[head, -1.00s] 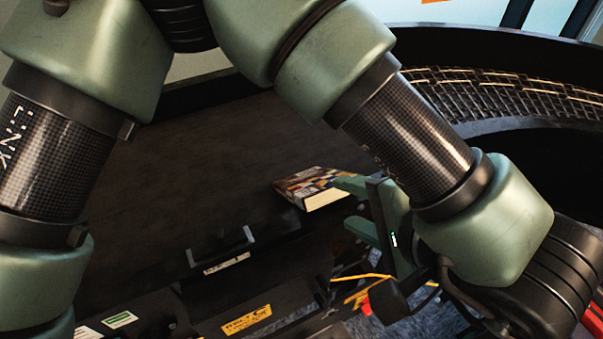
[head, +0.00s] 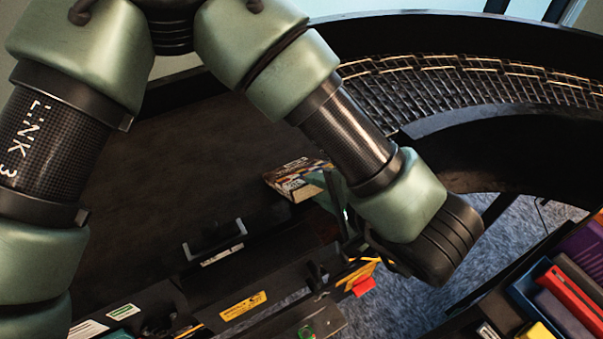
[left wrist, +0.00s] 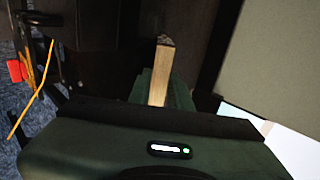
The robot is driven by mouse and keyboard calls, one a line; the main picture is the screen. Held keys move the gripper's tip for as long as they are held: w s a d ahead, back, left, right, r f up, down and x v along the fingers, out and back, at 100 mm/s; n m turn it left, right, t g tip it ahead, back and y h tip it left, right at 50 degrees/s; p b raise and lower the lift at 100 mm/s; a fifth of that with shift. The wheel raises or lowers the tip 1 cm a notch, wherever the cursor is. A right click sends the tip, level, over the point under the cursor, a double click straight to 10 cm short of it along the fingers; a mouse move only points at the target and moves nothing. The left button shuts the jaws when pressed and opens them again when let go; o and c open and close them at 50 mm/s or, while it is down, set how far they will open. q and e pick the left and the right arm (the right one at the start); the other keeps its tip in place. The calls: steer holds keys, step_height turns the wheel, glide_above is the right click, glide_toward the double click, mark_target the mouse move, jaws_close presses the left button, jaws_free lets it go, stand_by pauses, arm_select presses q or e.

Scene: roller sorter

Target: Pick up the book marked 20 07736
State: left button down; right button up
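A book (head: 293,181) with a multicoloured cover lies near the front edge of the dark surface. Its marking is too small to read. My right gripper is not in view.
A dark handle (head: 214,242) and yellow label (head: 243,305) are on the front structure. A curved roller conveyor (head: 480,85) runs behind. Several coloured books (head: 570,290) stand in a container at lower right. Blue-grey carpet (head: 430,305) shows between.

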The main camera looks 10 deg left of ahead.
arm_select(q)
step_height(320, 180, up, 20)
steer(key=b, duration=0.3)
stand_by(0.4)
steer(key=shift+r, duration=0.15)
stand_by(0.4)
step_height(320, 180, up, 8)
steer(key=s+d+p, duration=0.1)
steer(key=s+p, duration=0.1)
steer(key=p, duration=0.7)
steer(key=shift+d+f, duration=0.2)
stand_by(1.0)
